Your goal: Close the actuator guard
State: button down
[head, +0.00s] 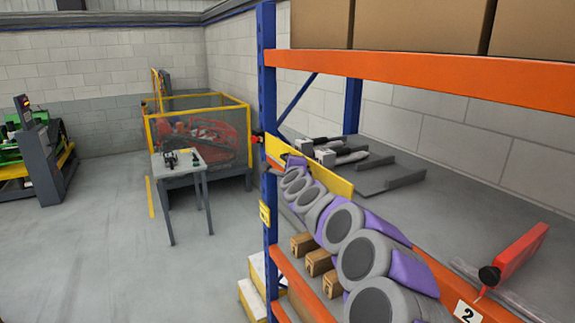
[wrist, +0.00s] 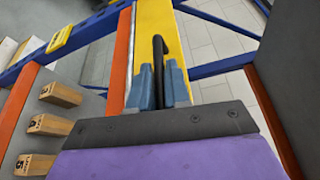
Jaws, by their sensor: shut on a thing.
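A long yellow panel (head: 325,177), which looks like the actuator guard, stands along the front edge of the shelf in the head view. In the wrist view the yellow panel (wrist: 155,18) runs away from me, with a dark bar-like handle (wrist: 158,46) on it. My gripper (wrist: 160,78) has its blue-grey fingers on either side of this handle and is shut on it. In the head view my purple and grey arm reaches along the shelf front and hides most of the gripper. The actuators behind the panel (head: 340,154) show only partly.
Orange beams (head: 420,75) and a blue upright (head: 267,130) frame the rack closely around my arm. A red lever-like part (head: 515,255) stands at the right by a "2" label. Wooden blocks (head: 318,261) sit below my arm. Open floor lies left.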

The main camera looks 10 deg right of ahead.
jog(key=shift+d+f, duration=0.15)
jog(key=shift+f, duration=0.05)
jog(key=c, duration=1.4)
grip_release()
jog(key=shift+o, duration=1.2)
jog(key=shift+d+r, duration=0.1)
jog(key=shift+d, duration=0.2)
jog(key=shift+a, duration=0.25)
jog(key=shift+s+a, duration=0.15)
jog(key=shift+s, duration=0.3)
jog(key=s+r+b, duration=0.1)
jog(key=s, duration=1.5)
jog(key=shift+s+a+r, duration=0.15)
jog(key=shift+a, duration=0.2)
